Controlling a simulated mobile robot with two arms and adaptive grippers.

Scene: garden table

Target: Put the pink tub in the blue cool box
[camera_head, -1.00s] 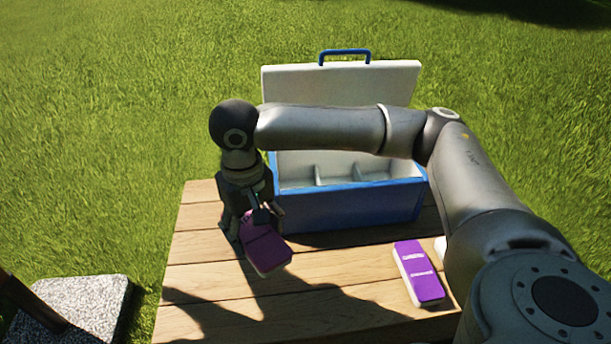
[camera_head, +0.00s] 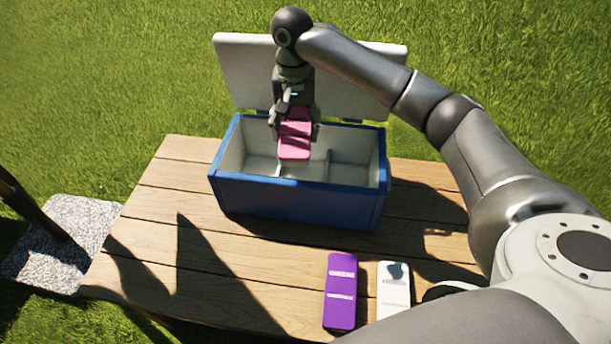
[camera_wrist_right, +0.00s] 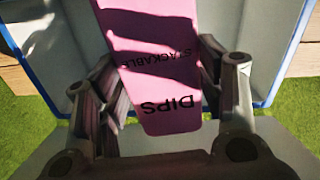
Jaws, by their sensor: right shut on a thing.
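The pink tub (camera_head: 295,141) is in my right gripper (camera_head: 294,128), whose fingers are shut on its sides. In the head view the gripper points down over the open blue cool box (camera_head: 300,203), and the tub hangs over its opening, left of the middle. How deep the tub sits is hard to tell. The box has a white inside with dividers, and its white lid (camera_head: 240,75) stands open behind. In the right wrist view the tub (camera_wrist_right: 165,88) shows the words "DIPS" and "STACKABLE" between the fingers. My left gripper is out of view.
A purple tub (camera_head: 341,291) and a white tub (camera_head: 393,288) lie on the wooden table (camera_head: 180,190) in front of the box. The table's left part is bare. A stone slab (camera_head: 62,238) lies on the grass at left.

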